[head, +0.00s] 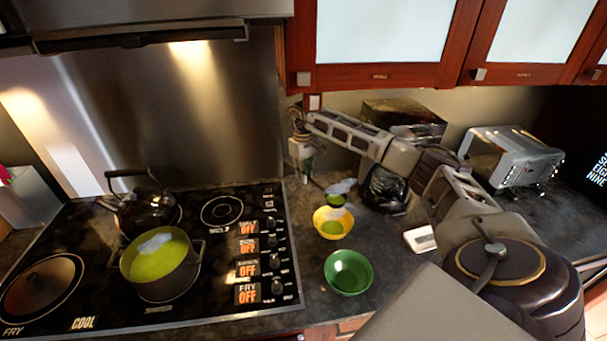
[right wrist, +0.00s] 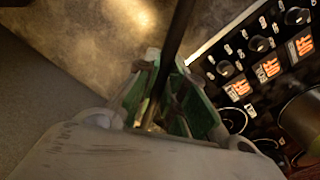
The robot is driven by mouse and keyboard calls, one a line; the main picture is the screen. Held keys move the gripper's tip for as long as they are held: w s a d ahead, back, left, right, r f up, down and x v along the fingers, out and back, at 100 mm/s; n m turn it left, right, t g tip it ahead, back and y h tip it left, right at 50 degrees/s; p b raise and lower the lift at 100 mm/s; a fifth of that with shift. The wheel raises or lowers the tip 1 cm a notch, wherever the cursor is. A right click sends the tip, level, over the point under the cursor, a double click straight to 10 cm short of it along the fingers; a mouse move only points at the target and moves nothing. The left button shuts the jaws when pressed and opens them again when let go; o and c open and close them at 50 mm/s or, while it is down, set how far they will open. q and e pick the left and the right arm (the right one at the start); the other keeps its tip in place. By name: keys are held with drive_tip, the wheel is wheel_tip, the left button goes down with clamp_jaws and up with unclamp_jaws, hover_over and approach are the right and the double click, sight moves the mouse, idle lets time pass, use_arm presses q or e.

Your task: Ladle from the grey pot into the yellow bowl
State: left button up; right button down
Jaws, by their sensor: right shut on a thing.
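The grey pot (head: 160,289) stands on the stove at the left, full of green soup (head: 158,262). The yellow bowl (head: 321,229) sits on the dark counter right of the stove, with some green in it. My right gripper (head: 303,165) is above the counter behind the yellow bowl. In the right wrist view its green fingers (right wrist: 160,105) are shut on the dark handle of the ladle (right wrist: 178,40). The ladle's head (head: 338,199), with green in it, shows just above and behind the yellow bowl. My left gripper is out of view.
A green bowl (head: 348,284) sits in front of the yellow bowl. A dark kettle (head: 145,210) stands behind the pot. Cabinets hang above.

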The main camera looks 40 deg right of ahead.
drive_tip(key=shift+a+f, duration=0.1)
drive_tip(key=shift+f, duration=0.05)
drive_tip(key=a+f+h+p, duration=0.1)
drive_tip(key=h, duration=0.3)
drive_tip(key=a+f+h, duration=0.1)
drive_tip(key=h, duration=0.3)
drive_tip(key=a+f+h+p, duration=0.1)
drive_tip(key=h, duration=0.4)
drive_tip(key=shift+f+p, duration=0.35)
idle(1.7)
drive_tip(key=shift+a+f+h, duration=0.1)
drive_tip(key=shift+f+h, duration=0.2)
drive_tip(key=shift+h, duration=0.75)
drive_tip(key=shift+a+f+h, duration=0.1)
drive_tip(key=shift+f+h, duration=0.15)
drive_tip(key=shift+h, duration=0.8)
drive_tip(key=shift+d+r, duration=0.1)
idle(1.1)
